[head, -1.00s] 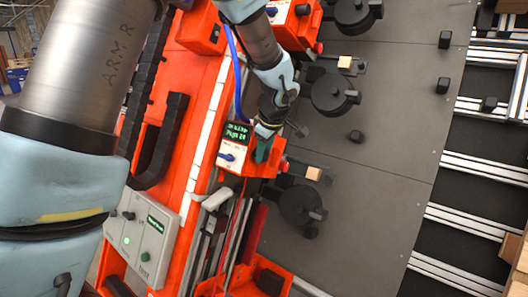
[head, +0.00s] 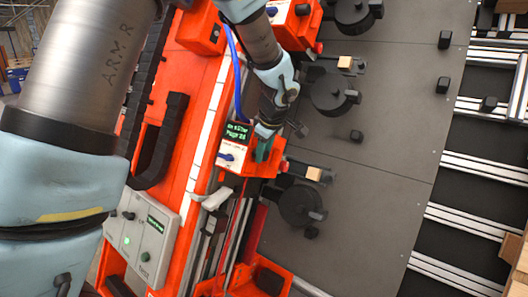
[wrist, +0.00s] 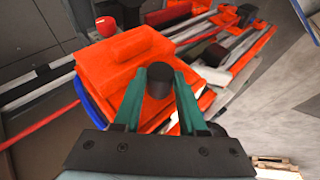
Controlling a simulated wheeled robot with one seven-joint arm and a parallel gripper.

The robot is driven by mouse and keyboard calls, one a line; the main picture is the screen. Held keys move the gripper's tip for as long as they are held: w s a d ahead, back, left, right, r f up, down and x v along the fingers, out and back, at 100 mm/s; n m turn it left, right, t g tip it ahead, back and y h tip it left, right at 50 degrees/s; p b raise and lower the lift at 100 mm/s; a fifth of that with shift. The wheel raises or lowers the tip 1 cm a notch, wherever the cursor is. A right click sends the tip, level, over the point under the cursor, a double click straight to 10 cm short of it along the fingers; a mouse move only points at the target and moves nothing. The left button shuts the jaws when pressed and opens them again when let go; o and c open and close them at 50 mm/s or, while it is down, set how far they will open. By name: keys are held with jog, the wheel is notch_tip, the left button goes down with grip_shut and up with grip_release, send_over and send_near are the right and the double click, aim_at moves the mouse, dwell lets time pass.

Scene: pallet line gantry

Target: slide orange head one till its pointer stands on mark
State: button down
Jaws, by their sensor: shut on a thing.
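An orange head (head: 250,162) with a small green-lit display (head: 237,132) and a blue lever sits on the rail in the middle of the head view. It fills the middle of the wrist view (wrist: 125,70). My gripper (head: 264,150) is above it, with green fingers (wrist: 160,85) shut on a black round knob (wrist: 160,72) on the head's top. A pale segmented strip (head: 203,135) runs along the rail's left side. I cannot make out the pointer or the mark in either view.
Other orange heads (head: 292,22) stand farther up the rail. A grey control box (head: 140,240) with a green light is at lower left. Black round clamps (head: 300,204) and small wood blocks (head: 314,173) lie on the dark plate to the right. A blue hose hangs beside my arm.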

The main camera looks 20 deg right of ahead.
dwell(0.3)
jog(key=r, duration=0.1)
jog(key=d+r, duration=0.1)
jog(key=w+r+p, duration=0.1)
jog(key=r, duration=0.1)
jog(key=shift+d, duration=0.4)
jog(key=c, duration=0.7)
grip_release()
jog(key=shift+c, duration=0.2)
jog(key=b+v, duration=0.3)
jog(key=v, duration=0.7)
jog(key=shift+s+r, duration=0.15)
jog(key=shift+r, duration=0.2)
